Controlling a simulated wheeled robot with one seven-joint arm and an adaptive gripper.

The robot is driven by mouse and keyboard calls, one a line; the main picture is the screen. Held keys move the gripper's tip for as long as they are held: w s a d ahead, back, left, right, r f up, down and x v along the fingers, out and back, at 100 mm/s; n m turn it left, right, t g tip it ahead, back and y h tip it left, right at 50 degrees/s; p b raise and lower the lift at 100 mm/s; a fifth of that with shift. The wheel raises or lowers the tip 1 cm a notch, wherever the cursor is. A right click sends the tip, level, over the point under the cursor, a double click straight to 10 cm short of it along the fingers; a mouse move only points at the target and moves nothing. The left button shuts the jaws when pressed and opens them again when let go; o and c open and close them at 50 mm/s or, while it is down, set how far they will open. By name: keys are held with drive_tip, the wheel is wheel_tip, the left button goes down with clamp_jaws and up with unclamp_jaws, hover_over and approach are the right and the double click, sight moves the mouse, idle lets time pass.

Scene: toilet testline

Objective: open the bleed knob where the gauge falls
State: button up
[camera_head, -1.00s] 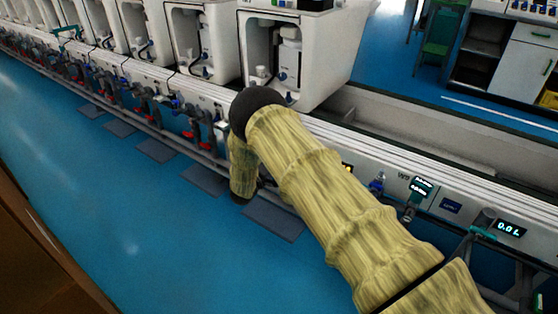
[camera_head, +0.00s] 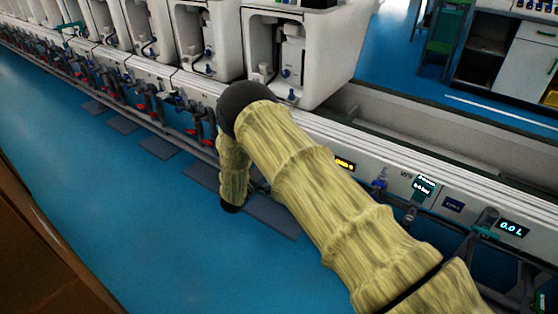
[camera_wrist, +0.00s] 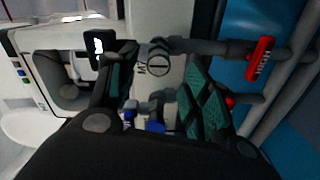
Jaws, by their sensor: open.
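In the wrist view my gripper (camera_wrist: 158,85) is open, its two dark fingers with green pads spread apart. A round grey fitting (camera_wrist: 158,66) shows between the fingertips; I cannot tell whether they touch it. Small blue knobs (camera_wrist: 155,127) sit low between the fingers, partly hidden. A small black display (camera_wrist: 97,44) with a white mark is beside the left finger; its reading is not legible. In the head view my sleeved arm hides my gripper and the station in front of it. Another station there has a blue knob (camera_head: 380,181) and a lit gauge display (camera_head: 423,188).
A red valve handle (camera_wrist: 260,58) on a grey pipe is right of the fingers. White test units (camera_head: 290,50) stand along a long rail with pipes and valves below. A meter display (camera_head: 511,228) reads 0.0 L. Blue floor (camera_head: 110,220) is clear at left.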

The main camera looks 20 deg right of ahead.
drive_tip(key=v, duration=0.6)
idle(0.4)
drive_tip(key=s+d+f+g+y, duration=0.1)
drive_tip(key=s+d+f+y, duration=0.25)
drive_tip(key=s+f, duration=0.55)
drive_tip(key=s+d+f+g+y, duration=0.1)
drive_tip(key=s+d+f+y, duration=0.3)
drive_tip(key=s+f, duration=0.55)
drive_tip(key=s+a+m+g+y, duration=0.2)
drive_tip(key=s+m+g+y, duration=0.35)
drive_tip(key=s, duration=2.55)
drive_tip(key=s+r+g+y, duration=0.1)
drive_tip(key=s+r+g, duration=0.1)
drive_tip(key=s+g, duration=0.35)
wheel_tip(320, 180, up, 26)
drive_tip(key=t+p, duration=0.2)
drive_tip(key=p, duration=2.5)
drive_tip(key=shift+s+a, duration=0.25)
drive_tip(key=shift+s, duration=0.15)
